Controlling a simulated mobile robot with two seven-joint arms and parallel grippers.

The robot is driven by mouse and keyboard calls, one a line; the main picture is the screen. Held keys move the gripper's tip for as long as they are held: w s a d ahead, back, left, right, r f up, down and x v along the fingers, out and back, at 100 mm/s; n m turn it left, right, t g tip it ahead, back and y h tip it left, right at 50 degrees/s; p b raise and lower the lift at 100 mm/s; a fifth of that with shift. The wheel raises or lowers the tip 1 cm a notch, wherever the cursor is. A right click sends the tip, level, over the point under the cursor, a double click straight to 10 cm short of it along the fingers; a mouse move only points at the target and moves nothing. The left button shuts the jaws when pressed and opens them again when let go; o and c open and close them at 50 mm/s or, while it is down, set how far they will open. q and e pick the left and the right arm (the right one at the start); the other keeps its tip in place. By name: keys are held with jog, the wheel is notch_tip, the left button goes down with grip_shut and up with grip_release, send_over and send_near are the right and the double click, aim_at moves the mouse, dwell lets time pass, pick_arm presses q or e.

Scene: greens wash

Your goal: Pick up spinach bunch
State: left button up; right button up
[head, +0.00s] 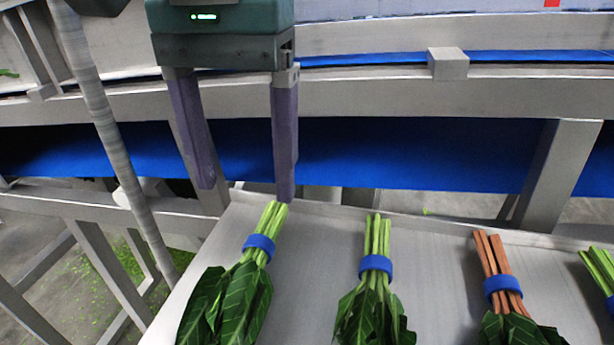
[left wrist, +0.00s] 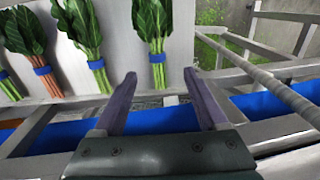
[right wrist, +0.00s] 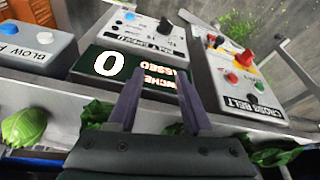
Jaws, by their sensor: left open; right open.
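Several leafy bunches with blue bands lie in a row on a metal tray (head: 320,240). The leftmost, with green stems, is a green-stemmed bunch (head: 230,295); it also shows in the left wrist view (left wrist: 153,25). A second green-stemmed bunch (head: 373,310) lies to its right, then a red-stemmed bunch (head: 498,285). I cannot tell which is spinach. My left gripper (head: 246,190) is open and empty, above the tray's far left corner, near the leftmost bunch's stem ends. My right gripper (right wrist: 160,75) is open and empty over control panels; it is outside the head view.
A blue conveyor belt (head: 400,155) with grey metal rails runs behind the tray. A slanted grey post (head: 110,130) stands left of my left gripper. The right wrist view shows a counter display (right wrist: 115,68), a cross belt panel (right wrist: 240,85) and loose leaves (right wrist: 25,127).

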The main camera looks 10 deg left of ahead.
aim_at(255, 242)
pick_arm(q)
notch_tip(255, 242, down, 2)
jog(key=shift+s+f, duration=0.1)
jog(key=shift+s, duration=0.05)
jog(key=shift+d+f+p, duration=0.1)
jog(key=shift+f+p, duration=0.6)
notch_tip(255, 242, down, 4)
jog(key=shift+s+d+r+p, duration=0.1)
jog(key=shift+d+r+p, duration=0.05)
jog(key=shift+p, duration=0.5)
jog(key=shift+f, duration=0.35)
jog(key=shift+c, duration=0.2)
grip_shut()
